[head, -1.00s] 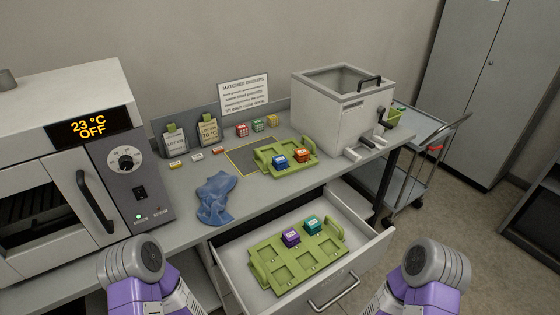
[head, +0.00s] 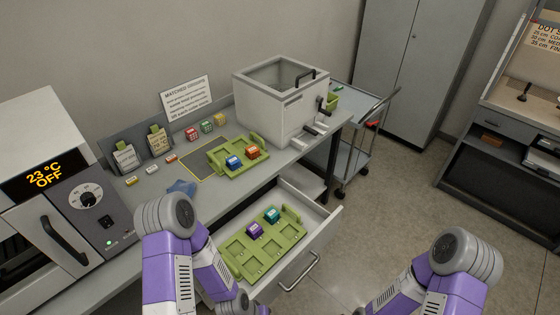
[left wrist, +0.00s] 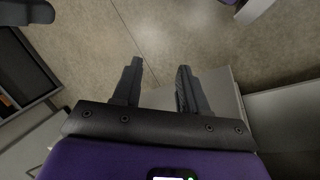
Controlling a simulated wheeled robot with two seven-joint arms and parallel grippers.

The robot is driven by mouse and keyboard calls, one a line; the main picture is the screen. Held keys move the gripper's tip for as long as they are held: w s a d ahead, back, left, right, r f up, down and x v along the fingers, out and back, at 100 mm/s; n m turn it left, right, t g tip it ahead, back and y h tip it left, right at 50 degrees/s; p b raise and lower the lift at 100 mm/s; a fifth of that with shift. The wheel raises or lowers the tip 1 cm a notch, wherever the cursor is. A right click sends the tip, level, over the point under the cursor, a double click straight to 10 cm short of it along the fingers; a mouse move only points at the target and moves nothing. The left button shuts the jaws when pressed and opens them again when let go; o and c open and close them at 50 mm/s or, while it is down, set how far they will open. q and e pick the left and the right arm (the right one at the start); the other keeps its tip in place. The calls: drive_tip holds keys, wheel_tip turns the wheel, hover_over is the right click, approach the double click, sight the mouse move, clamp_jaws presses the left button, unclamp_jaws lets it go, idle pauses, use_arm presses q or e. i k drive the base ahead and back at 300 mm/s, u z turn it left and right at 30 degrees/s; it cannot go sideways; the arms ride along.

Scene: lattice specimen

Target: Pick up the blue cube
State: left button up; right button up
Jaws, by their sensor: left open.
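The blue cube (head: 234,162) sits in the green tray (head: 218,170) on the bench, just left of an orange-red cube (head: 252,152). In the head view my left arm comes up in front of the bench and drawer, with its gripper out of sight. In the left wrist view my left gripper (left wrist: 162,85) is open and empty, with floor and a pale grey surface beyond its fingers. The blue cube is not seen in that view. My right arm shows at the lower right of the head view, and its gripper is not visible.
An open drawer (head: 322,235) juts out below the bench, holding a second green tray (head: 283,245) with a purple cube (head: 254,229) and a teal cube (head: 271,214). A white lidded box (head: 262,115) stands right of the bench tray. An oven (head: 40,130) is at left. Floor at right is clear.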

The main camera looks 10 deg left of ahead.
sight(233, 163)
drive_tip(key=z, duration=0.95)
drive_tip(key=i, duration=2.8)
drive_tip(key=u, duration=2.55)
